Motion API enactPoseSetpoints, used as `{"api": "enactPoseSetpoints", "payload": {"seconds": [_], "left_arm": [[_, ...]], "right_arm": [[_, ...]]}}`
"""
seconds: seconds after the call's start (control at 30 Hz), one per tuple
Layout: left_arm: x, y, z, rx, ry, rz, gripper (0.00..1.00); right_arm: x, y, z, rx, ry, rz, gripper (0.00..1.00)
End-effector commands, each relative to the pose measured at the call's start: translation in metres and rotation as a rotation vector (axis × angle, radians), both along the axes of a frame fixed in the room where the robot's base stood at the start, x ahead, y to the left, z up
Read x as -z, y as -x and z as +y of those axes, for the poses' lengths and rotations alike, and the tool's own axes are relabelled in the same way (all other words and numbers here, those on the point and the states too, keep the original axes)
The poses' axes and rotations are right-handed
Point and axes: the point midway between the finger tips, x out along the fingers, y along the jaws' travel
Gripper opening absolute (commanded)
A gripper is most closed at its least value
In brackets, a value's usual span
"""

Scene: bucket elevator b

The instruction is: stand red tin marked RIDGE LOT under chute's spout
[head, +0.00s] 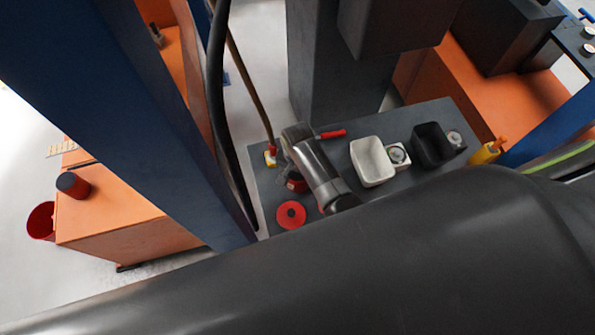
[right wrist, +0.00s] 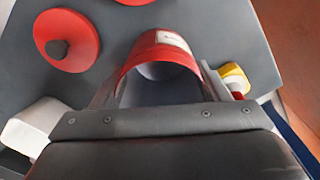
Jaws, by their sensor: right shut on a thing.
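A red tin (right wrist: 160,47) with an open top and a pale label sits between the fingers of my right gripper (right wrist: 160,88) in the right wrist view. The label is too small to read. In the head view the red tin (head: 296,183) is mostly hidden by my right gripper (head: 294,172), which is shut on it over the dark grey bench. I cannot tell whether the tin touches the bench. A dark box-shaped housing (head: 395,25) hangs above the bench; I cannot make out a spout on it. My left gripper is not in view.
On the grey bench (head: 262,190) are a round red lid (head: 291,215), a white bin (head: 372,162), a black bin (head: 432,145), a red handle (head: 332,134) and a small yellow thing (head: 270,159).

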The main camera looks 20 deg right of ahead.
Motion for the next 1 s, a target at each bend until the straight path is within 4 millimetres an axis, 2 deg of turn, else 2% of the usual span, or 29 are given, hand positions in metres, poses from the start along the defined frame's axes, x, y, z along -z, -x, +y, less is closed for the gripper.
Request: {"api": "enactPoseSetpoints", "payload": {"seconds": [0.33,0.37,0.5,0.8,1.0], "left_arm": [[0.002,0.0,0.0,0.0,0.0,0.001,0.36],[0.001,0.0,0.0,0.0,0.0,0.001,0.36],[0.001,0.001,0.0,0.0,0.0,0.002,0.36],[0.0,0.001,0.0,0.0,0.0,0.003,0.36],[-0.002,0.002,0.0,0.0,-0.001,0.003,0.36]], "right_arm": [[0.003,0.0,0.0,0.0,0.0,-0.001,0.28],[0.003,0.0,0.0,0.0,0.0,-0.001,0.71],[0.002,0.0,0.0,0.0,0.0,-0.001,0.9],[0.001,0.0,0.0,0.0,0.001,-0.001,0.91],[-0.014,-0.001,0.0,0.0,0.0,-0.003,0.91]]}}
